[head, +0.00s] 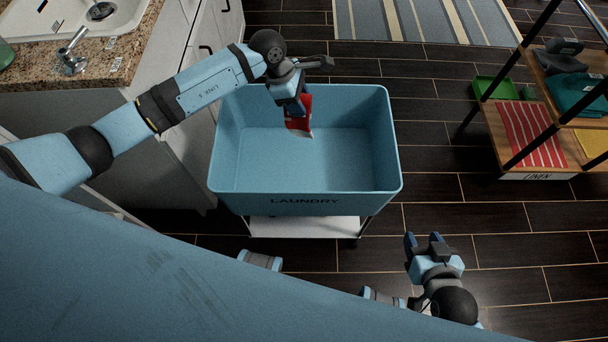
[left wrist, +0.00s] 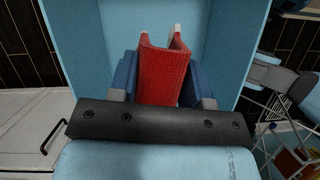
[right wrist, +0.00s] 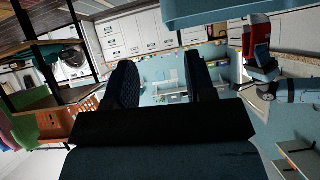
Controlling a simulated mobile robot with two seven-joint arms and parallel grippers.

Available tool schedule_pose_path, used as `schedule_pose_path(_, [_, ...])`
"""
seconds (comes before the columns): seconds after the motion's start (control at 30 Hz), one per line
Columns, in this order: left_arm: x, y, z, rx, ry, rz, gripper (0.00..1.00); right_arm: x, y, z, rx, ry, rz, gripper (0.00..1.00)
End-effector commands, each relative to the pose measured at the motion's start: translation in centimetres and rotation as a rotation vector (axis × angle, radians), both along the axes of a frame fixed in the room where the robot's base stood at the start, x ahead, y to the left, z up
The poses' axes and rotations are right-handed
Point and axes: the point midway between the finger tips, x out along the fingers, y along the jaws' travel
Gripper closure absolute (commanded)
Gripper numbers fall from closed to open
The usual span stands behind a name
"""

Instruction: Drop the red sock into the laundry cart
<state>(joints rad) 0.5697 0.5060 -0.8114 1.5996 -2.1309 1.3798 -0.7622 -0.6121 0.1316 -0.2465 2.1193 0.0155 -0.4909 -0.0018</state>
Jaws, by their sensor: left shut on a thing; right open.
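The red sock (head: 299,114) has a pale tip and hangs from my left gripper (head: 292,106) over the back part of the laundry cart. The left wrist view shows the red sock (left wrist: 163,76) between the two blue fingers, which are shut on it. The laundry cart (head: 305,203) is a light blue bin marked "LAUNDRY" on a white wheeled frame, and its visible inside is empty. My right gripper (head: 424,243) is open and empty, low to the right of the cart's front. In the right wrist view the sock (right wrist: 262,32) shows beside the cart's blue side (right wrist: 205,12).
A granite counter with a sink (head: 100,22) and white cabinets stands to the left of the cart. A shelf rack (head: 515,150) with folded towels and a green tray (head: 492,88) stands at the right. A striped rug (head: 420,20) lies behind. Dark floor between cart and rack is clear.

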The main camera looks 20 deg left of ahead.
Motion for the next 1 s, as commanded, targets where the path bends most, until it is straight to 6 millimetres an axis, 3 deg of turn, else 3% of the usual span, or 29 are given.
schedule_pose_path(0.27, [-0.5, -0.1, -1.9, 0.000, 0.000, 0.000, 0.78, 0.1, 0.2, -0.3, 0.002, -0.008, 0.001, 0.50])
schedule_pose_path(0.53, [-0.5, -0.1, -5.1, 0.000, 0.001, 0.001, 0.78, 0.2, 0.3, -1.6, 0.002, -0.015, 0.004, 0.50])
schedule_pose_path(0.7, [-0.4, -0.1, -6.6, -0.001, -0.001, 0.000, 0.78, 0.3, 0.5, -1.2, 0.015, -0.033, 0.007, 0.50])
schedule_pose_path(1.0, [-0.4, -0.1, -6.8, 0.000, -0.001, -0.001, 0.78, 0.3, 0.5, -0.7, 0.019, -0.040, 0.010, 0.50])
